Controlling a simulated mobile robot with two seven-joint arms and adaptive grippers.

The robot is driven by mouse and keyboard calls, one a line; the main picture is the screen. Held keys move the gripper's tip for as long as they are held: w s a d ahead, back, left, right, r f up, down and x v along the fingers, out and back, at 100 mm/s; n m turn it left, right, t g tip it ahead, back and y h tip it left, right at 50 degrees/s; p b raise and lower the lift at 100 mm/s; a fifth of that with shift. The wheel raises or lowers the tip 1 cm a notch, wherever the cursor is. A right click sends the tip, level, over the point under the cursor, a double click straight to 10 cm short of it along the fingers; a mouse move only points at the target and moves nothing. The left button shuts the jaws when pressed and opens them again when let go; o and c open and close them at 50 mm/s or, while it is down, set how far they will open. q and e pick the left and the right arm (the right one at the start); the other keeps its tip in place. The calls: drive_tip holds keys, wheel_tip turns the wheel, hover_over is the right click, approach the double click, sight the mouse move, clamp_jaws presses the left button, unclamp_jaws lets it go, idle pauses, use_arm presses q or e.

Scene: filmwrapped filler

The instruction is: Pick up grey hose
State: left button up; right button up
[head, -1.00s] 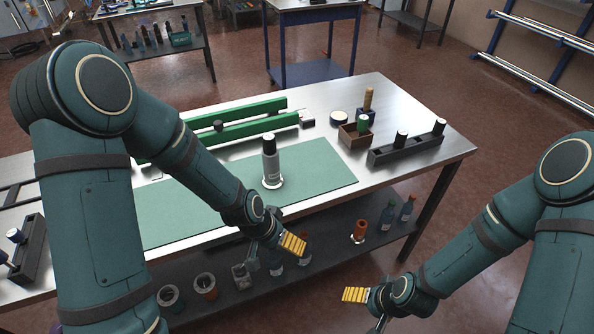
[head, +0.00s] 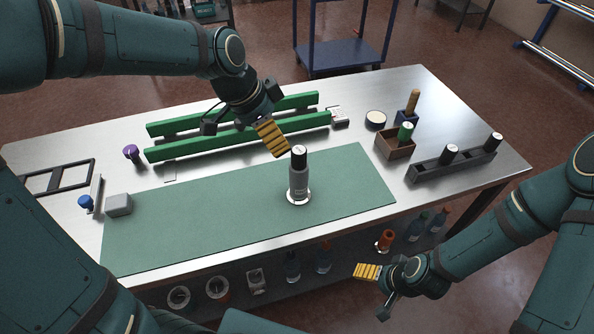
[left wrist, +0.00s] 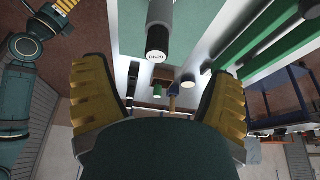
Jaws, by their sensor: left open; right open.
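The grey hose (head: 299,185) appears to be the upright grey cylinder with a black top, standing on a white disc on the green mat (head: 200,220). In the left wrist view the grey hose (left wrist: 160,12) shows beyond the fingers, its black end towards me. My left gripper (head: 272,138) is open and empty, with yellow fingers. In the head view it is above the table, just up and left of the black top, apart from it. My right gripper (head: 367,271) is open and empty, in front of the table's front edge.
Green rails (head: 240,135) lie behind the mat. A brown box (head: 394,148) with a green item and a dark rack (head: 450,165) with black-topped cylinders stand to the right. A grey block (head: 119,205) sits at the mat's left end. The mat around the hose is clear.

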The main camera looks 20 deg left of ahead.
sight(297, 165)
use_arm(q)
drive_tip(key=b+x, duration=0.2)
drive_tip(key=x, duration=1.1)
drive_tip(key=shift+w+d+f, duration=0.15)
drive_tip(key=shift+f, duration=0.1)
use_arm(e)
drive_tip(key=shift+s+f, duration=0.25)
drive_tip(key=shift+f, duration=0.25)
drive_tip(key=shift+s+f, duration=0.25)
drive_tip(key=shift+f, duration=0.2)
use_arm(q)
drive_tip(key=shift+r, duration=0.1)
drive_tip(key=c, duration=1.4)
